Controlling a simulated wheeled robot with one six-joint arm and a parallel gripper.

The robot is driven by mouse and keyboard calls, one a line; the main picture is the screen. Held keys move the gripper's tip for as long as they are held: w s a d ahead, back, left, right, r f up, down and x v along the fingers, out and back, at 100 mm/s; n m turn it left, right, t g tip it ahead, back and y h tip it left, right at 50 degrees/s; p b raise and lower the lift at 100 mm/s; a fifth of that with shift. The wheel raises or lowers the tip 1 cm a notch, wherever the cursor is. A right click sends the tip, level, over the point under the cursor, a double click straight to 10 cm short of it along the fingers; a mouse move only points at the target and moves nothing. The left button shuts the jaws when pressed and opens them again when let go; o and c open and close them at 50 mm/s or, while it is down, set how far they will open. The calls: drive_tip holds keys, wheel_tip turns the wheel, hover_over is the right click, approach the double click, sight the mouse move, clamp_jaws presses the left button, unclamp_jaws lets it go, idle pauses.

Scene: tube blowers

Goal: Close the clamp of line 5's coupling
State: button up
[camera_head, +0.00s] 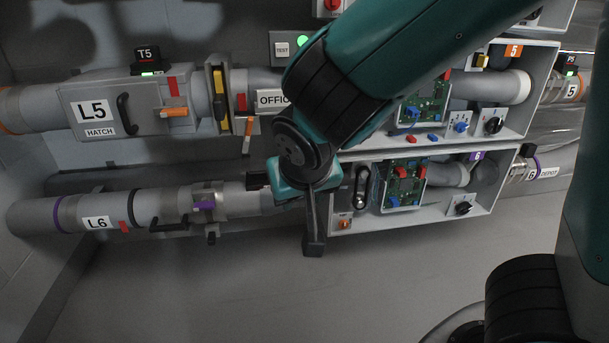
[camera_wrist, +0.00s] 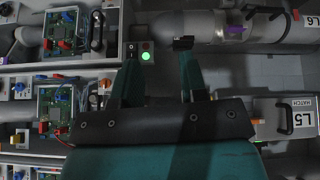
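Line 5's pipe runs along the upper row, with the L5 hatch box (camera_head: 112,103) at left; the hatch (camera_wrist: 284,117) also shows at lower right in the wrist view. Right of the hatch stands a grey frame with a yellow bar (camera_head: 221,95). Beside it an orange piece with a grey stem (camera_head: 248,128) hangs below the pipe, left of the OFFICE label; I cannot tell for sure whether it is the coupling's clamp lever. My gripper (camera_head: 285,212) is right of and below it, apart from it. In the wrist view its fingers (camera_wrist: 158,70) are spread with nothing between them.
Line 6's pipe (camera_head: 165,208) runs below, with a purple-marked clamp (camera_head: 204,206). Right of my gripper are open grey cabinets (camera_head: 480,130) with circuit boards and knobs. A TEST box (camera_head: 283,49) with a green light is above. The floor in front is clear.

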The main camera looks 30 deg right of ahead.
drive_tip(key=s+a+r+n+g+y+p, duration=0.2)
drive_tip(key=s+r+n+y, duration=0.1)
drive_tip(key=s, duration=0.3)
drive_tip(key=shift+a+r+g, duration=0.25)
drive_tip(key=shift+r+g, duration=0.1)
drive_tip(key=shift+g, duration=0.05)
drive_tip(key=shift+c, duration=0.4)
